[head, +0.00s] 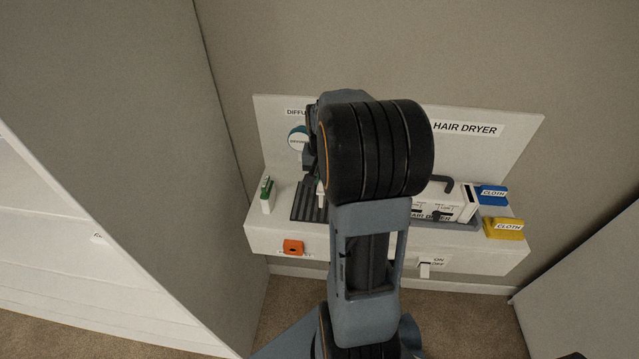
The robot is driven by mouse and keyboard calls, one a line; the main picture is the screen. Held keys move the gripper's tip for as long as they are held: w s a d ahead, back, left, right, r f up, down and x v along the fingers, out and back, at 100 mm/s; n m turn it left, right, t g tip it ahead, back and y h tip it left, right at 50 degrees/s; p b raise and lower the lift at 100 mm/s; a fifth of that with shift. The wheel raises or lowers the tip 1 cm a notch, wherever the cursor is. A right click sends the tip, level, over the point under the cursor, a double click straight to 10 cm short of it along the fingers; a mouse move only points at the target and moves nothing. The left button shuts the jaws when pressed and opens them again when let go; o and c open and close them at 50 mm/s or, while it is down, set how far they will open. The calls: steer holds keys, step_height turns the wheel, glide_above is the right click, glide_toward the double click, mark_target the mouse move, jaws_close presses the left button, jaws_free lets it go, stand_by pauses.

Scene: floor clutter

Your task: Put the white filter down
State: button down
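My arm stands in the middle of the head view and hides most of my gripper (314,150). Only a dark part of it shows at the left of the large black joint, above the bench. I cannot see its fingertips or whether they are open or shut. A small white piece (320,194) shows just below it, over the dark ribbed mat (304,202). It may be the white filter, but too little shows to tell, or to tell whether it is held.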

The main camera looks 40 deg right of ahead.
steer(key=shift+w+f, duration=0.25)
steer(key=shift+f, duration=0.05)
steer(key=shift+w+a+f, duration=0.1)
steer(key=shift+w+f, duration=0.05)
steer(key=shift+f, duration=1.6)
steer(key=shift+f, duration=0.2)
steer(key=c, duration=1.1)
jaws_free()
steer(key=shift+c, duration=0.2)
steer(key=shift+r, duration=0.1)
